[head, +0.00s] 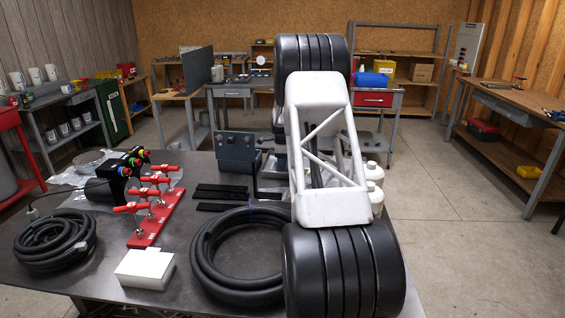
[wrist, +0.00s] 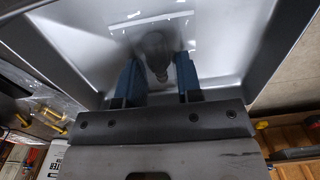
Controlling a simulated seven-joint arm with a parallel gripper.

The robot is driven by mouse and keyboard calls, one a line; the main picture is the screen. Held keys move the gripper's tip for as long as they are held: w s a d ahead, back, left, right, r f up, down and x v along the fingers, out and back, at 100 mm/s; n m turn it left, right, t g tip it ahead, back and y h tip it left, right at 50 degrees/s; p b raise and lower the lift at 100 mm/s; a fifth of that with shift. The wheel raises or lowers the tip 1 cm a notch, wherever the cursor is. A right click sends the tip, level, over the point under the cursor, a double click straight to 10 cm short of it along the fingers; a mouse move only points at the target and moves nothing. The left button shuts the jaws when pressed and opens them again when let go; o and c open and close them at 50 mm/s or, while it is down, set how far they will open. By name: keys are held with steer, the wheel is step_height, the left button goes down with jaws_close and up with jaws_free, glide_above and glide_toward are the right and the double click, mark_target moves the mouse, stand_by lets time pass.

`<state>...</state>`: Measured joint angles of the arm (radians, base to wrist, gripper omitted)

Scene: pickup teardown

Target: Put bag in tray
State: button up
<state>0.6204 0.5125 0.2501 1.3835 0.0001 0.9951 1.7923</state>
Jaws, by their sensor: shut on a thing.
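In the wrist view my gripper (wrist: 157,72) has two blue fingertips. They are shut on a clear bag (wrist: 180,30) with a dark rounded item inside it. The bag and fingertips are within the walls of a grey tray (wrist: 75,40), over its pale floor. I cannot tell whether the bag touches the floor. In the head view my own arm hides the gripper, the held bag and most of what lies behind the arm.
The dark bench (head: 215,290) holds a coiled black hose (head: 205,265), another coil (head: 30,250), a red clamp rack (head: 155,220), a white box (head: 145,268) and a dark device (head: 237,150). White bottles (head: 375,190) stand right of my arm.

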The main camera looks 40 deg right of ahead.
steer(key=o, duration=0.9)
steer(key=shift+f, duration=0.1)
steer(key=shift+r, duration=0.2)
step_height(320, 180, up, 12)
steer(key=shift+a, duration=0.15)
stand_by(0.7)
steer(key=s+a+r+n, duration=0.4)
steer(key=s+a+r, duration=0.15)
steer(key=a, duration=0.65)
steer(key=s+a+r+n+t, duration=0.1)
steer(key=s+a+r+n, duration=0.4)
steer(key=a, duration=0.7)
steer(key=s+a+r+n, duration=0.4)
steer(key=s+a, duration=0.3)
steer(key=a, duration=0.5)
steer(key=s+a+f+n, duration=0.2)
steer(key=s+a+n, duration=0.2)
steer(key=s+a, duration=0.3)
steer(key=s+a+f+n+t, duration=0.1)
steer(key=s+a+f+n, duration=0.2)
steer(key=s, duration=1.2)
steer(key=s+a+f+n, duration=0.3)
steer(key=s+a+n, duration=0.4)
steer(key=s+a, duration=0.3)
steer(key=shift+s+a+t, duration=0.3)
steer(key=shift+s, duration=0.25)
